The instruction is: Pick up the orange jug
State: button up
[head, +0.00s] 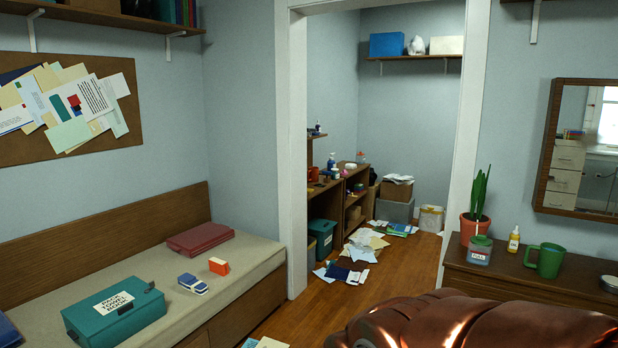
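No clear orange jug shows in the head view. A green mug (545,261) with a handle stands on the dresser at the right. An orange-brown pot (474,228) beside it holds a green plant.
A bench (245,254) along the left wall bears a teal box (114,312), a red binder (200,240) and a small orange-and-white box (219,266). Papers (362,245) litter the floor in the doorway. Some bare wooden floor (405,272) lies before the dresser (470,274).

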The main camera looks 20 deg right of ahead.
aim_at(312, 175)
jog(key=z, duration=0.95)
jog(key=i, duration=6.6)
jog(key=u, duration=2.15)
